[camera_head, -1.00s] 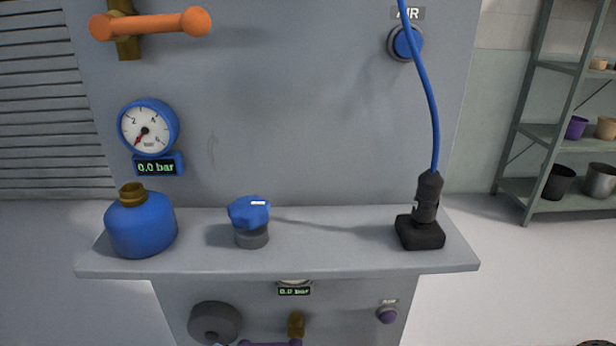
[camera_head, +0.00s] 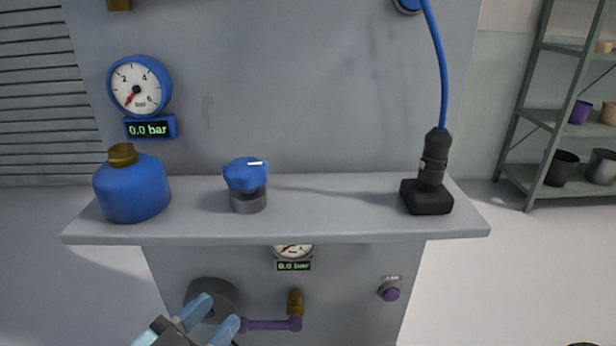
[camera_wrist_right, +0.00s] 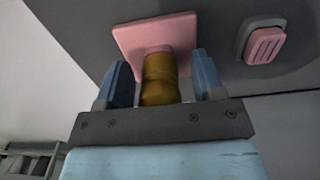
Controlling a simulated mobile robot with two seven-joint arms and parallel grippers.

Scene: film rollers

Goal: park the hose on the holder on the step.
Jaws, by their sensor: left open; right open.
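The blue hose (camera_head: 438,70) comes down from the top of the head view into a black hose end (camera_head: 434,156). The hose end stands upright on the black holder (camera_head: 426,198), at the right end of the grey step (camera_head: 330,222). My left gripper (camera_head: 217,314) is at the bottom of the head view, open and apart from the hose. My right gripper (camera_wrist_right: 160,85) shows only in the right wrist view. Its fingers are open on either side of a brass stem with a pink plate; I cannot tell whether they touch it.
A blue bottle (camera_head: 132,190) and a blue knob (camera_head: 246,184) stand on the step. A shelf rack (camera_head: 560,120) stands at the right.

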